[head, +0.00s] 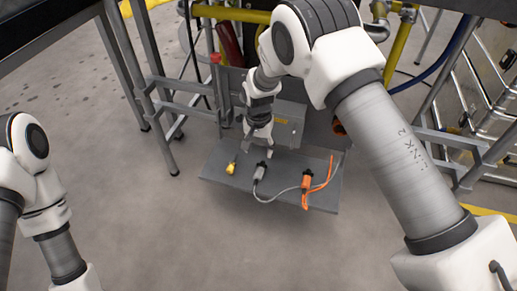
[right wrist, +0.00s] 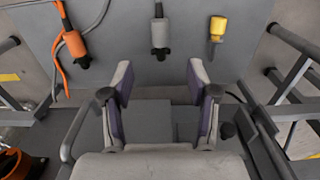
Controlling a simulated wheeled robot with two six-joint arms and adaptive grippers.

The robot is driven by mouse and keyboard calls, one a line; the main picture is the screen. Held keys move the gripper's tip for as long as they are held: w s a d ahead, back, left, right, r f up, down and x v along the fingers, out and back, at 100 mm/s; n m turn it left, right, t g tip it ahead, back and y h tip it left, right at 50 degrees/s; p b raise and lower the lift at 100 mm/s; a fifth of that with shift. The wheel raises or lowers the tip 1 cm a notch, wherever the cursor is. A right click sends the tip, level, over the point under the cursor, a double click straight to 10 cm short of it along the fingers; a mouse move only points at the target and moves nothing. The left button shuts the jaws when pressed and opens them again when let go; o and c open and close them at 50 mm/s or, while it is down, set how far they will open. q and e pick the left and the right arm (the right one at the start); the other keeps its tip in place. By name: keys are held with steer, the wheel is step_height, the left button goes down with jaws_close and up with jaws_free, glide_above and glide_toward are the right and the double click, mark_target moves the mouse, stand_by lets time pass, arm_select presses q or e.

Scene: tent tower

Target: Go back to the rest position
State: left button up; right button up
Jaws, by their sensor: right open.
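My right gripper (head: 259,130) reaches over the grey shelf plate (head: 225,180) in the head view. In the right wrist view my right gripper (right wrist: 162,88) has its two fingers spread apart with nothing between them. A grey connector (head: 259,172) lies on the plate just beyond the fingertips; it also shows in the right wrist view (right wrist: 160,35). My left arm shows at the left edge of the head view, but its gripper is out of frame.
A yellow-handled tool (head: 231,168) and an orange connector (head: 306,181) with orange and grey cables lie on the plate. Metal frames with rails (head: 170,100) stand left and right. Yellow pipes (head: 403,45) are behind. The floor in front is clear.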

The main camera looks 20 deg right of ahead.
steer(key=shift+f, duration=0.1)
steer(key=s+d+f+g, duration=0.1)
steer(key=s+f, duration=0.1)
steer(key=s, duration=0.1)
steer(key=s+d+f, duration=0.1)
steer(key=s+f, duration=0.2)
steer(key=s+f+g, duration=0.1)
steer(key=s+f, duration=0.1)
steer(key=s, duration=0.1)
steer(key=shift+d+f+m+g, duration=0.3)
steer(key=shift+d, duration=0.1)
steer(key=s+d+f+n, duration=0.2)
steer(key=s, duration=0.8)
steer(key=s+d+f+n, duration=0.1)
steer(key=s+f, duration=0.1)
steer(key=s, duration=0.7)
steer(key=s+d+f+n, duration=0.2)
steer(key=s, duration=0.8)
steer(key=w+r+n+t+p, duration=0.2)
steer(key=w+r+p, duration=0.1)
steer(key=r+p, duration=2.9)
steer(key=shift+w+r+t, duration=0.2)
steer(key=shift+r+t, duration=0.1)
steer(key=shift+r, duration=0.35)
